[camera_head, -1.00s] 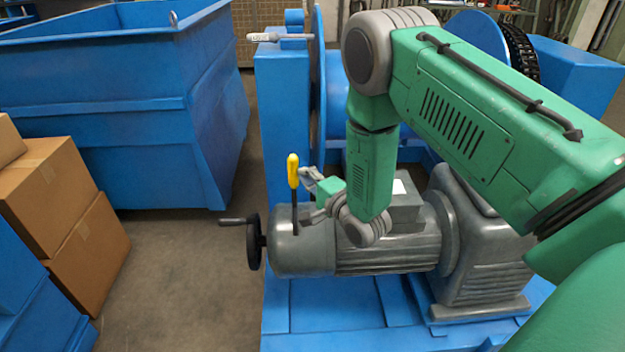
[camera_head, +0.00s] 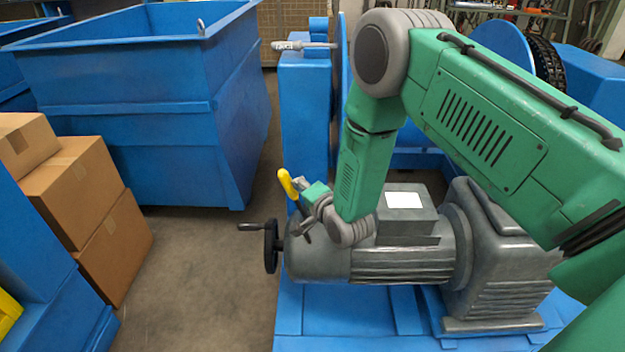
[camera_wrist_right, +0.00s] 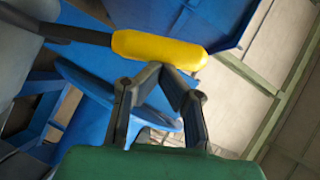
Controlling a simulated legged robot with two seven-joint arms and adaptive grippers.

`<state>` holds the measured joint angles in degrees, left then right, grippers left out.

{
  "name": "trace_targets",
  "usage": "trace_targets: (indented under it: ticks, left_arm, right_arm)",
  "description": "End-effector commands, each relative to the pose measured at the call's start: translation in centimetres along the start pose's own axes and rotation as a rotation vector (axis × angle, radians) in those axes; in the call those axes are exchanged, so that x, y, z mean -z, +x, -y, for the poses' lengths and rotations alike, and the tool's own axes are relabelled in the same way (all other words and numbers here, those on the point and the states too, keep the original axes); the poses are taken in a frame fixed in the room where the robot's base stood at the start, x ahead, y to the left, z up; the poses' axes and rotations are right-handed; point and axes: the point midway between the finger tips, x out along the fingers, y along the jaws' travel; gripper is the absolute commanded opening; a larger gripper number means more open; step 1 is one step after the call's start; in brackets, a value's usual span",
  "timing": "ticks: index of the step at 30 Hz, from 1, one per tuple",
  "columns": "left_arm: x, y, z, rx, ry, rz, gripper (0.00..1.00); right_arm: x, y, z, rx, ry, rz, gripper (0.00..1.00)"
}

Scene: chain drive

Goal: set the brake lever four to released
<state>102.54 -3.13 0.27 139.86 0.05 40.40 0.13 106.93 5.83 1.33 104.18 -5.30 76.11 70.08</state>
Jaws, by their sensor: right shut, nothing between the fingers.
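The brake lever with a yellow grip (camera_head: 287,184) stands on the end of the grey motor (camera_head: 400,262), its grip tilted to the left. Its dark rod partly hides behind my gripper. In the right wrist view the yellow grip (camera_wrist_right: 158,48) lies across the top, with its dark rod running left. My right gripper (camera_head: 299,185) is just right of the grip. In the wrist view its fingertips (camera_wrist_right: 168,70) are together and empty, right at the grip's lower edge; I cannot tell whether they touch it. My left gripper is not in view. I see no number on the lever.
A black handwheel (camera_head: 271,246) with a crank sits at the motor's left end. A blue post (camera_head: 305,110) stands behind, with a pale-handled lever (camera_head: 303,46) on top. A blue bin (camera_head: 130,110) and cardboard boxes (camera_head: 85,190) stand left; floor between is clear.

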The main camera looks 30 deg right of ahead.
Motion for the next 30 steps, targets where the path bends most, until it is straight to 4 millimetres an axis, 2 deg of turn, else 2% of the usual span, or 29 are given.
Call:
trace_targets:
  ticks: [3,12,30]
  left_arm:
    - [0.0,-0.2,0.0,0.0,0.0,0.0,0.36]
    - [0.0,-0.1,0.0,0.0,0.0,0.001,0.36]
    - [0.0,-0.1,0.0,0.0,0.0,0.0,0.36]
  right_arm:
    - [-1.1,0.7,0.1,-0.031,-0.044,0.0,0.0]
    - [-2.6,1.7,0.1,-0.028,-0.04,0.001,0.0]
    - [-3.6,1.9,0.3,-0.033,-0.044,0.014,0.0]
